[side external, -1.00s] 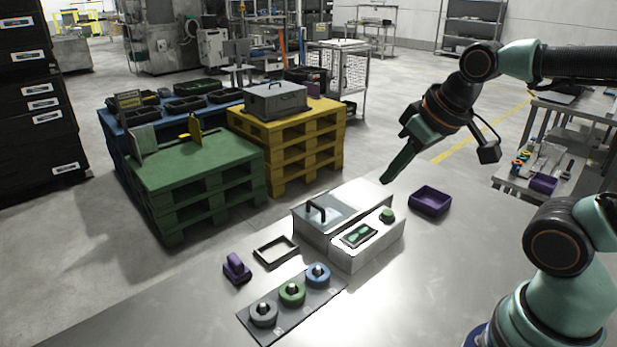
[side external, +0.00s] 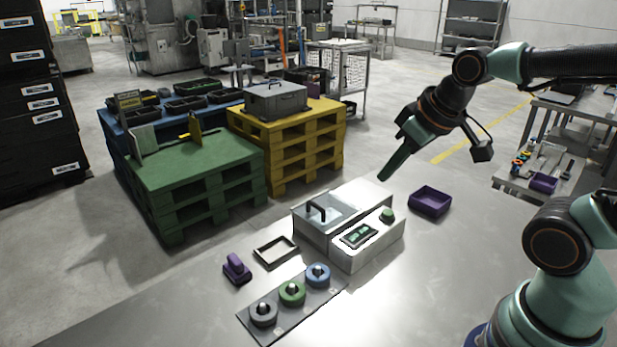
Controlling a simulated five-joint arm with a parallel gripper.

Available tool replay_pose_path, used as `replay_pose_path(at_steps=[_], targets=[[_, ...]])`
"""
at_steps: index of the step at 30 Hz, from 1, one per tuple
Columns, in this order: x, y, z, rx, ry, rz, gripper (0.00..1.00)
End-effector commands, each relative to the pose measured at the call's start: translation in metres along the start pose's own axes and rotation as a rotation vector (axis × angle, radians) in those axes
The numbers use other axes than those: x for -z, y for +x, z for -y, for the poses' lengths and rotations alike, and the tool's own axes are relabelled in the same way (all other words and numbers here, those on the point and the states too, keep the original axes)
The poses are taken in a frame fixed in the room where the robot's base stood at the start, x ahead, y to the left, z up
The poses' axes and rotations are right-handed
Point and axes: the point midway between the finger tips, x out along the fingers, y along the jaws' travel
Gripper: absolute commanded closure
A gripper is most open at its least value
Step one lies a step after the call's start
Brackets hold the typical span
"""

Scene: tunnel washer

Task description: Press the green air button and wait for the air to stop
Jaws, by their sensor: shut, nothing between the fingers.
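The washer (side external: 345,222) is a grey-white box on the metal table, with a clear lid and a black handle. Its front control panel carries a round green button (side external: 387,214) at the right end and a small dark display (side external: 359,235) with green marks to the left of it. My gripper (side external: 382,178) is shut and empty. It points down and to the left, above and apart from the green button. Whether the button is pressed in cannot be told.
A purple tray (side external: 430,201) stands right of the washer. In front are a black frame (side external: 275,251), a purple block (side external: 236,268) and a plate with grey, green and blue round pieces (side external: 292,292). Pallets (side external: 190,175) stand behind.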

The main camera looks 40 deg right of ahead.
Motion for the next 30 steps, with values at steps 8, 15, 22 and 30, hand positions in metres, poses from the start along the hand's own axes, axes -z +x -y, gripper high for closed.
replay_pose_path(at_steps=[8, 15, 22, 30], targets=[[0.016, 0.051, -0.066, -0.108, -0.212, -0.033, 1.00], [0.016, 0.082, -0.115, -0.195, -0.371, -0.041, 1.00], [0.014, 0.090, -0.131, -0.227, -0.428, -0.041, 1.00], [0.014, 0.090, -0.130, -0.227, -0.430, -0.042, 1.00]])
